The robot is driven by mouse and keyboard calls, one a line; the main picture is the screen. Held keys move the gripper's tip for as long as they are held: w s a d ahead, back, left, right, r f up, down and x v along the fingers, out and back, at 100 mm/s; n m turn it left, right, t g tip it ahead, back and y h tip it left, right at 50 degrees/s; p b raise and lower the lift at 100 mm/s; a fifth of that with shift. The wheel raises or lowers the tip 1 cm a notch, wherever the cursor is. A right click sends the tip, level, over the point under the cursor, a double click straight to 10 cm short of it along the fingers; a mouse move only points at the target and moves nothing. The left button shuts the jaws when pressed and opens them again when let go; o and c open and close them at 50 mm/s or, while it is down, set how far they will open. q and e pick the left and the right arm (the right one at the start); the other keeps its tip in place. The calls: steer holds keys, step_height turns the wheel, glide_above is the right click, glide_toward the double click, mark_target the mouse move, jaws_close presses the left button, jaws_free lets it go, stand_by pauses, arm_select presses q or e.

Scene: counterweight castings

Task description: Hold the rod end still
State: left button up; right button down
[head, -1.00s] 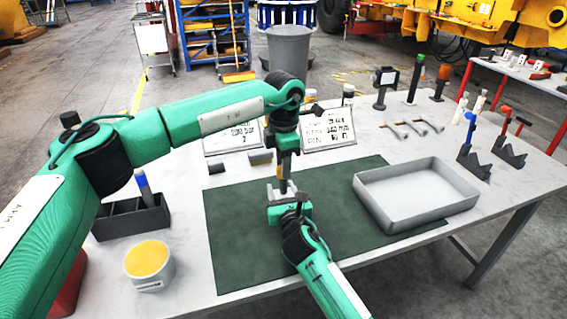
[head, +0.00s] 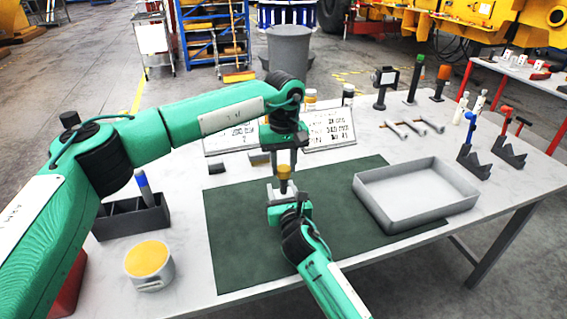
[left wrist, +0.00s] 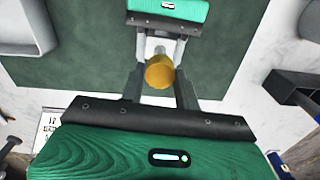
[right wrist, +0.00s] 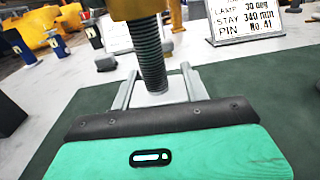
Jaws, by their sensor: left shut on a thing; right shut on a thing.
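An upright threaded rod (right wrist: 152,58) stands over the mat, with a yellow round piece (head: 284,172) at its top. The yellow piece also shows between the left fingers in the left wrist view (left wrist: 160,72). My left gripper (head: 285,160) points down from above and is shut on the yellow piece. The rod's lower end meets a grey block (right wrist: 168,96). My right gripper (head: 284,197) reaches in from the front, below the left one, and is shut on this block. The fingers partly hide the block in the head view.
The dark green mat (head: 240,255) lies under both grippers. An empty grey tray (head: 440,215) is on its right. A tub with a yellow top (head: 150,270) and a dark divided box (head: 130,222) stand at left.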

arm_select(q)
steer(key=m, duration=0.5)
steer(key=shift+w, duration=0.1)
steer(key=m, duration=0.5)
steer(key=o, duration=0.9)
steer(key=shift+o, duration=0.2)
steer(key=shift+r, duration=0.1)
steer(key=shift+r, duration=2.2)
